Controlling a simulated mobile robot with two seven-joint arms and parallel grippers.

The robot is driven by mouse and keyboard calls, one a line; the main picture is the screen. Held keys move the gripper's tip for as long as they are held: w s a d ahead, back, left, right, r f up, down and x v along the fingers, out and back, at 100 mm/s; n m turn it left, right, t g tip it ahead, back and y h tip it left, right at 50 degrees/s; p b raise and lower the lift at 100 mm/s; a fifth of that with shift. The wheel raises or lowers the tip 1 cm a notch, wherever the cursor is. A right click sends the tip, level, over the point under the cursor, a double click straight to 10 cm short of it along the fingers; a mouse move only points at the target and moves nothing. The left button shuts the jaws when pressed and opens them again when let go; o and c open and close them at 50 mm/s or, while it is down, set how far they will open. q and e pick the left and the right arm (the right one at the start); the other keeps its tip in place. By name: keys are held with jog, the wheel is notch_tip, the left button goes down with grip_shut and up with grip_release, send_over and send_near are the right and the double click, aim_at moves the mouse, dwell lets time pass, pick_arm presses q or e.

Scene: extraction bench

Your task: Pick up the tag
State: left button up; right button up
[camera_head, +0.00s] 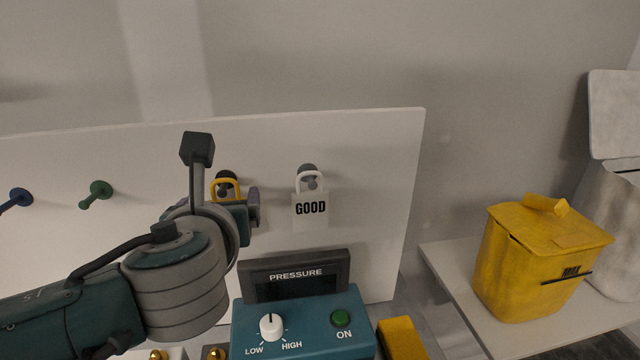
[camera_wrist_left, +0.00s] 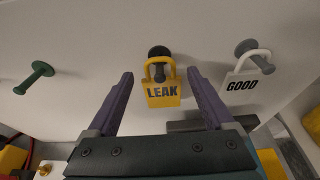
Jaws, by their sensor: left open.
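A yellow tag (camera_wrist_left: 163,92) marked LEAK hangs by its loop from a black peg (camera_wrist_left: 159,54) on the upright white board. In the head view only the tag's yellow loop (camera_head: 226,183) shows; my left wrist hides the rest. A white tag (camera_head: 310,209) marked GOOD hangs from a grey peg to its right, and it also shows in the left wrist view (camera_wrist_left: 242,85). My left gripper (camera_wrist_left: 161,74) is open, with one purple finger on each side of the yellow tag in the picture. I cannot tell whether the fingers reach its depth. My right gripper is not in view.
Empty green (camera_head: 97,192) and blue (camera_head: 17,198) pegs stick out at the left. A teal pressure box (camera_head: 305,322) with a knob and green button stands below the tags. A yellow bin (camera_head: 540,262) stands on the right bench (camera_head: 455,262).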

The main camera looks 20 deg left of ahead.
pick_arm(q)
jog(key=shift+w+a+f, duration=0.1)
jog(key=shift+w+a, duration=0.05)
jog(key=shift+w, duration=0.15)
jog(key=shift+c, duration=0.2)
jog(key=c, duration=1.1)
